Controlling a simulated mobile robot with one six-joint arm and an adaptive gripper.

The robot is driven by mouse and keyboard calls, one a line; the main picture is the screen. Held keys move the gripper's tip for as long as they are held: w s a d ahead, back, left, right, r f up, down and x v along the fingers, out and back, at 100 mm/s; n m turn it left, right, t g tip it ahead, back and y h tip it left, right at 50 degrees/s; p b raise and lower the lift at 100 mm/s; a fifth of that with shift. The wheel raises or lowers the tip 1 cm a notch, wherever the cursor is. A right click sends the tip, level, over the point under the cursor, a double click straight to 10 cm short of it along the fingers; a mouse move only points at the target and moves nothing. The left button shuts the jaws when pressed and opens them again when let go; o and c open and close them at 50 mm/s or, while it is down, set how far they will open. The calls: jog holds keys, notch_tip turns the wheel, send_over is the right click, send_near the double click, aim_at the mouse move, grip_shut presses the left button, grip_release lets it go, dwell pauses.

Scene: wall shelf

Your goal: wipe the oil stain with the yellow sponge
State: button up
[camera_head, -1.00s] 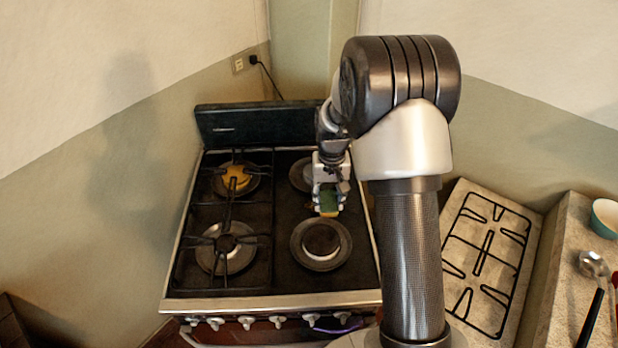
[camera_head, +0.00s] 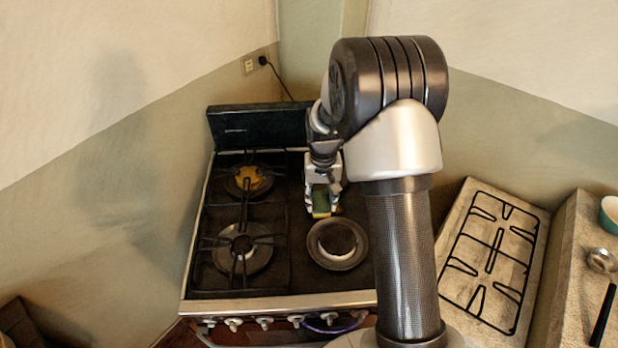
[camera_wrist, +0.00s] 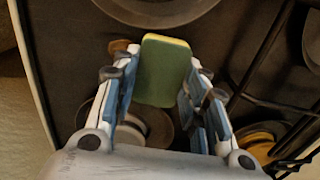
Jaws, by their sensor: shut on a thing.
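The sponge (camera_head: 321,207), green with a yellow layer, is in my gripper (camera_head: 323,203) over the right half of the stove. In the wrist view the sponge (camera_wrist: 163,72) sticks out past the fingertips, its green face towards the camera and a yellow edge at its end. My gripper (camera_wrist: 160,75) is shut on it. A yellow-brown stain (camera_head: 250,178) shows on the back left burner, partly behind the black grate. It also shows at the lower right of the wrist view (camera_wrist: 259,146). I cannot tell whether the sponge touches the stove top.
Black grates (camera_head: 243,222) stand over the left burners. The front right burner (camera_head: 337,243) is uncovered, close to the sponge. A loose grate (camera_head: 492,255) lies on the counter at right, near a ladle (camera_head: 604,290) and a bowl (camera_head: 609,214). The stove's backboard (camera_head: 258,125) rises behind.

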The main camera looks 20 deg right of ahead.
aim_at(317, 201)
jog(key=shift+w+a+r, duration=0.1)
jog(key=shift+w+a, duration=0.15)
jog(key=shift+a, duration=0.5)
jog(key=shift+w+a+r+p, duration=0.1)
jog(key=shift+r+p, duration=0.5)
jog(key=shift+r, duration=0.35)
jog(key=shift+s+d+r+p, duration=0.2)
jog(key=shift+d+r+p, duration=0.1)
jog(key=shift+r+p, duration=0.4)
jog(key=shift+w+a+r+p, duration=0.1)
jog(key=shift+r+p, duration=0.35)
jog(key=shift+r, duration=0.3)
jog(key=shift+r+p, duration=1.1)
jog(key=shift+r, duration=0.4)
